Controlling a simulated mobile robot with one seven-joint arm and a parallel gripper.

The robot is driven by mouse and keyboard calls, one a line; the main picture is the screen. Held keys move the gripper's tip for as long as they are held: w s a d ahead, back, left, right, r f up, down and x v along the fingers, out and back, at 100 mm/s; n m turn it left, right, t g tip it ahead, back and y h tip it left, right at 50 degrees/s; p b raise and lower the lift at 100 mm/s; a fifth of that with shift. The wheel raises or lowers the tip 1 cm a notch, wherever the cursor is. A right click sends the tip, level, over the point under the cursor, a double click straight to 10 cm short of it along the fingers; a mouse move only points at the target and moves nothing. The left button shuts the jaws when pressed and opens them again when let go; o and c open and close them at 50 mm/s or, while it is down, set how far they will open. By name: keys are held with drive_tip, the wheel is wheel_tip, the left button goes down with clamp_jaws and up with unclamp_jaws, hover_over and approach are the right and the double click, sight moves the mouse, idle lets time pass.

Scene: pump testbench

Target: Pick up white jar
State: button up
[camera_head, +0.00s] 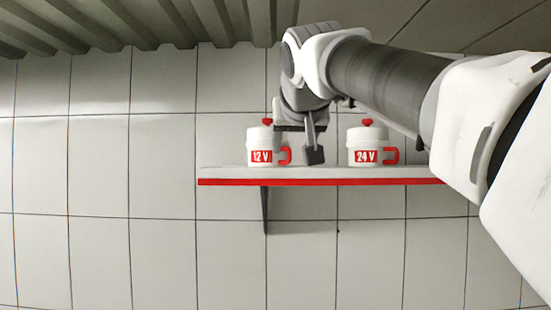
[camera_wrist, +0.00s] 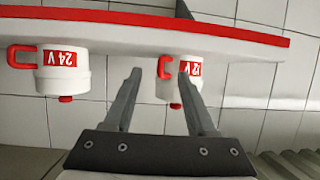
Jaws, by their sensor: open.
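Two white jars with red lid knobs, red side handles and red labels stand upright on a shelf. The 12 V jar (camera_head: 258,138) is on the left in the head view, the 24 V jar (camera_head: 365,138) on the right. My gripper (camera_head: 312,153) is open, pointing down between the jars, closer to the 12 V jar's handle side. In the wrist view, which is upside down, the fingers (camera_wrist: 162,70) spread apart. The 12 V jar (camera_wrist: 167,90) shows beyond and between them, partly hidden by the right finger. The 24 V jar (camera_wrist: 68,85) is left of both fingers.
The white shelf (camera_head: 225,172) has a red front edge and a bracket below. A tiled wall (camera_head: 100,165) stands behind it. My arm covers the shelf's right end in the head view. The shelf left of the 12 V jar is clear.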

sight(288, 155)
drive_tip(key=p+x, duration=0.1)
drive_tip(key=x, duration=0.3)
drive_tip(key=shift+w+a+f, duration=0.1)
drive_tip(key=shift+w+a, duration=0.05)
drive_tip(key=shift+w, duration=0.2)
clamp_jaws()
idle(1.0)
